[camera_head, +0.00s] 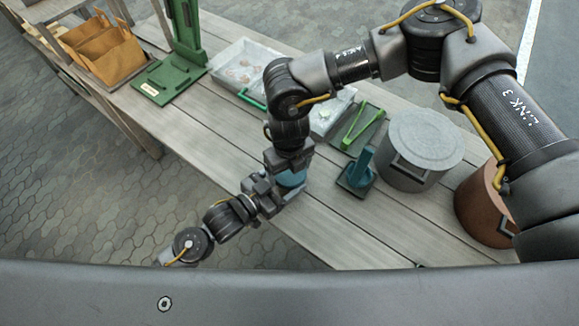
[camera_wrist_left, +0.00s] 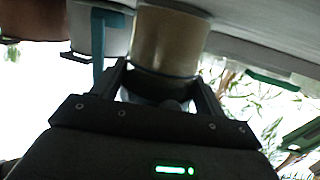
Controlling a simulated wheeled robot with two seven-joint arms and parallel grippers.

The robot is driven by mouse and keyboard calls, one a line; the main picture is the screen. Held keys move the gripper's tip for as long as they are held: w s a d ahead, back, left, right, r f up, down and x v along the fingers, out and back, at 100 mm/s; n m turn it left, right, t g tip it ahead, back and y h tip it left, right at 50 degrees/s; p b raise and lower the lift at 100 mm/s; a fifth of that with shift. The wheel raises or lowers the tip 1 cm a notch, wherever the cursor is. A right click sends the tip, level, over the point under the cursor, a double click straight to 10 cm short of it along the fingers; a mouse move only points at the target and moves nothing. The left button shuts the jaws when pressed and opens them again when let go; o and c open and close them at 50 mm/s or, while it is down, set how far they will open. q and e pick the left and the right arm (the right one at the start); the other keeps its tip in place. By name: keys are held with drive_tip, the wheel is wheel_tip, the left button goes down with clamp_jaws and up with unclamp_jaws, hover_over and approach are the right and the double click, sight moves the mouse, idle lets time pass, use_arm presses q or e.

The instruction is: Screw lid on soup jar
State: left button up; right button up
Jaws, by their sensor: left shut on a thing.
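The soup jar (camera_wrist_left: 172,40), a clear cylinder with tan contents, stands out beyond my left gripper (camera_wrist_left: 163,85) in the left wrist view, which looks upside down. My left gripper also shows in the head view (camera_head: 274,188), with its fingers shut on the jar's sides. In the head view a teal round top (camera_head: 292,179), which looks like the lid, lies at the left gripper's tips. My right gripper (camera_head: 288,160) is pointed down just above it. The arm hides its fingertips and whether they touch the teal top. I cannot tell how the lid sits on the jar.
A grey lidded pot (camera_head: 425,140), a brown pot (camera_head: 480,205), a teal handled tool (camera_head: 358,172) and green tongs (camera_head: 360,125) stand to the right. A pale tray (camera_head: 240,65) and a green stand (camera_head: 185,55) are at the back. The planks (camera_head: 340,225) in front are clear.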

drive_tip(key=c, duration=0.6)
drive_tip(key=m, duration=0.3)
drive_tip(key=o, duration=1.1)
drive_tip(key=shift+c, duration=0.2)
drive_tip(key=shift+r, duration=0.1)
